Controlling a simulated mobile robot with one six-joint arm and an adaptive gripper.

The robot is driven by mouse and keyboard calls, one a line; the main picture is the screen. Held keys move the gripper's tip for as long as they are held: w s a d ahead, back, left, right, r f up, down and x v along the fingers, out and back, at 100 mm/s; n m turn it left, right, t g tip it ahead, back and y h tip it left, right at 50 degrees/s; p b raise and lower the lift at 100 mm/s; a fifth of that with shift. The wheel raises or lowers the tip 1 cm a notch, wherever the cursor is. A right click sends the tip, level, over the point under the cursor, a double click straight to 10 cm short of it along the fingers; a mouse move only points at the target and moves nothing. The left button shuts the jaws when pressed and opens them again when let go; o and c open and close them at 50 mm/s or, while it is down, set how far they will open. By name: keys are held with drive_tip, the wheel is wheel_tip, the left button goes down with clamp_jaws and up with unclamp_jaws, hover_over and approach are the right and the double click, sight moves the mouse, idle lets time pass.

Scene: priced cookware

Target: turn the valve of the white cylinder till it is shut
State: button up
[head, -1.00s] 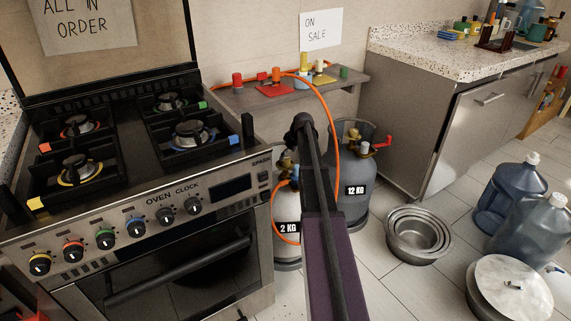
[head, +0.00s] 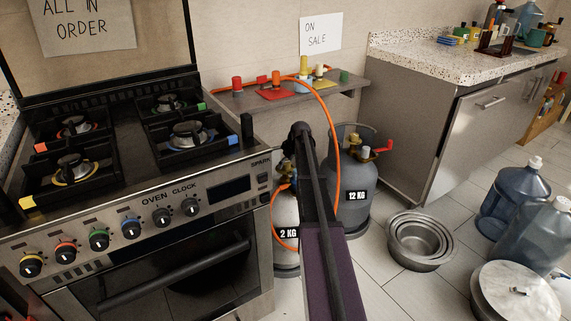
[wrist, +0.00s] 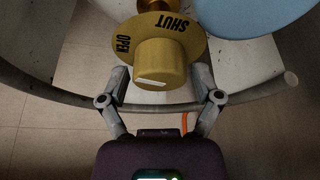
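The white cylinder (head: 285,212), labelled 2 KG, stands on the floor between the oven and the grey 12 KG cylinder. My arm hides part of it and its valve in the head view. In the wrist view a yellow valve knob (wrist: 160,65) sits on a yellow disc marked OPEN at left and SHUT at upper right. The knob's white mark faces the camera side. My gripper (wrist: 161,76) has its fingers spread either side of the knob, with gaps showing beside it. Contact is not visible. My gripper is hidden in the head view.
An orange hose (head: 335,130) loops beside my arm. The grey cylinder (head: 356,180) with a red-handled valve stands close at right. The oven (head: 150,250) is close at left. Metal bowls (head: 420,240) sit on the floor. A curved metal guard (wrist: 70,88) passes below the knob.

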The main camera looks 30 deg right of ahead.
drive_tip(key=c, duration=0.6)
drive_tip(key=shift+m, duration=0.4)
drive_tip(key=m+h, duration=0.1)
drive_tip(key=m, duration=0.1)
drive_tip(key=shift+a+m, duration=0.1)
drive_tip(key=shift+m, duration=0.2)
drive_tip(key=m+h, duration=0.1)
drive_tip(key=m, duration=0.3)
drive_tip(key=shift+h, duration=0.4)
drive_tip(key=m+h, duration=0.1)
drive_tip(key=m, duration=0.2)
drive_tip(key=shift+m, duration=0.3)
drive_tip(key=shift+m+g+h, duration=0.6)
drive_tip(key=shift+m+g, duration=0.3)
drive_tip(key=shift+m, duration=1.2)
